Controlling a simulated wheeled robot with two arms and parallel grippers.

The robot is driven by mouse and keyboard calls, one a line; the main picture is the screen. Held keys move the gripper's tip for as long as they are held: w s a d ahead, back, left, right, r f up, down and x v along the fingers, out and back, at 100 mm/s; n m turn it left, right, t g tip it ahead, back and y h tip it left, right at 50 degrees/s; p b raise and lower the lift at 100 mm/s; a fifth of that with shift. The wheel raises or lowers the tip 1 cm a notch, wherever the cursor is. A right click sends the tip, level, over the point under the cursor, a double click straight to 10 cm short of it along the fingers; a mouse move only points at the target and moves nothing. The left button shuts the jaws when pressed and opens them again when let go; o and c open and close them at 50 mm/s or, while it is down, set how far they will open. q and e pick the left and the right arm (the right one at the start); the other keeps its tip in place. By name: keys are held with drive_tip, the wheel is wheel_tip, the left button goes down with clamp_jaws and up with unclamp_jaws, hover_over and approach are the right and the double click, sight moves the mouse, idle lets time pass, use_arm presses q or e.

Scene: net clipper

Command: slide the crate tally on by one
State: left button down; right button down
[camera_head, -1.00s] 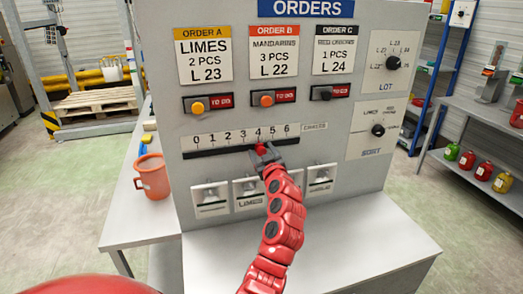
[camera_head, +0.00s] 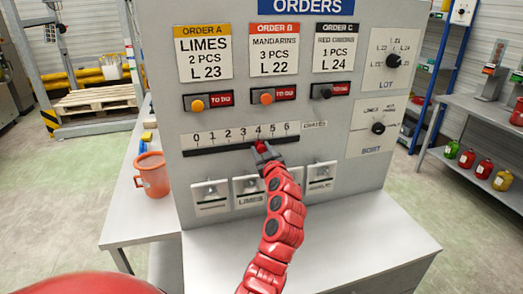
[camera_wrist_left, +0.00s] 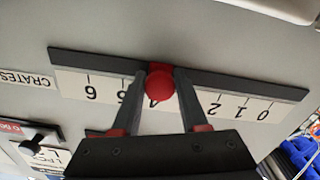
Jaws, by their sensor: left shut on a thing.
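The crate tally is a dark slide rail (camera_head: 215,150) under a white scale marked 0 to 6 on the grey order panel. It also shows upside down in the left wrist view (camera_wrist_left: 245,87). Its red round knob (camera_wrist_left: 160,84) stands at about the 4 mark. My left gripper (camera_head: 263,149) is at the rail, shut on the knob, with one finger on each side of it. In the left wrist view its fingers (camera_wrist_left: 160,80) hide the 3 and part of the 4. My right gripper is not in view.
Several white switch plates (camera_head: 211,194) sit just below the rail, partly behind my left arm. Order buttons (camera_head: 266,96) are above it, and two selector knobs (camera_head: 378,128) to the right. An orange mug (camera_head: 152,175) stands on the side table. The ledge in front is clear.

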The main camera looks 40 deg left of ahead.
sight(272, 142)
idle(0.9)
use_arm(q)
drive_tip(key=w+d+b, duration=0.1)
drive_tip(key=w+b, duration=0.1)
drive_tip(key=b, duration=0.1)
drive_tip(key=w+d+b, duration=0.2)
drive_tip(key=b, duration=0.2)
drive_tip(key=shift+w+f, duration=0.1)
drive_tip(key=shift+f, duration=0.05)
drive_tip(key=shift+c, duration=2.3)
unclamp_jaws()
